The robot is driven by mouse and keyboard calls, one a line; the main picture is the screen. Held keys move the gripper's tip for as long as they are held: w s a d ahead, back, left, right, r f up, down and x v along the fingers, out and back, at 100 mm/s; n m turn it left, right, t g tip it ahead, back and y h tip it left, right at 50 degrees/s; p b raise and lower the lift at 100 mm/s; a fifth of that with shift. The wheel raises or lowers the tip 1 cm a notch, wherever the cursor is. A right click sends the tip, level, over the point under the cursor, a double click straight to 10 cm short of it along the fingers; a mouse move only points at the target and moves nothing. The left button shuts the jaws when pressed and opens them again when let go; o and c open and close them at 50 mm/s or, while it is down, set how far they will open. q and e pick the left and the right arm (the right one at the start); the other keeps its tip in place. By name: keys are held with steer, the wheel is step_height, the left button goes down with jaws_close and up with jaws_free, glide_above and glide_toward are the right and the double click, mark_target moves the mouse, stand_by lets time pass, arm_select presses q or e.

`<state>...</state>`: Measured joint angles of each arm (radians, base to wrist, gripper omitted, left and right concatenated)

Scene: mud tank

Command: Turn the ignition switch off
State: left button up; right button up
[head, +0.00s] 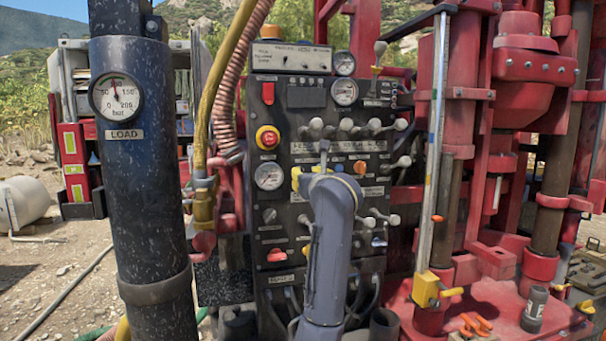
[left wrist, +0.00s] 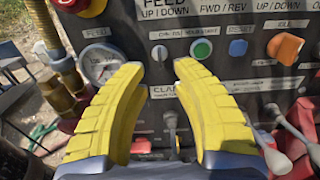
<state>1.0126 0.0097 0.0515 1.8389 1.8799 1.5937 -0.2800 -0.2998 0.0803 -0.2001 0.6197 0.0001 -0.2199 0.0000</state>
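The black control panel (head: 315,120) stands upright ahead of me, with gauges, levers and knobs. My left gripper (head: 310,179) is in front of its middle, right of a round gauge (head: 269,176). In the left wrist view, the yellow fingers of the left gripper (left wrist: 159,67) are spread apart with nothing between them. A small silver knob (left wrist: 159,53) shows just above the gap, apart from both fingertips. I cannot read which control is the ignition switch. The gripper and forearm hide part of the panel. My right gripper is not in view.
Green (left wrist: 202,48) and blue (left wrist: 238,47) buttons and an orange knob (left wrist: 285,47) lie right of the silver knob. A red stop button (head: 268,137) is higher left. Levers (head: 345,126) stick out above. A black feed cylinder (head: 145,190) stands left, red machinery (head: 465,100) right.

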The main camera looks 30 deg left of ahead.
arm_select(q)
steer(key=shift+v, duration=2.55)
steer(key=shift+a, duration=0.15)
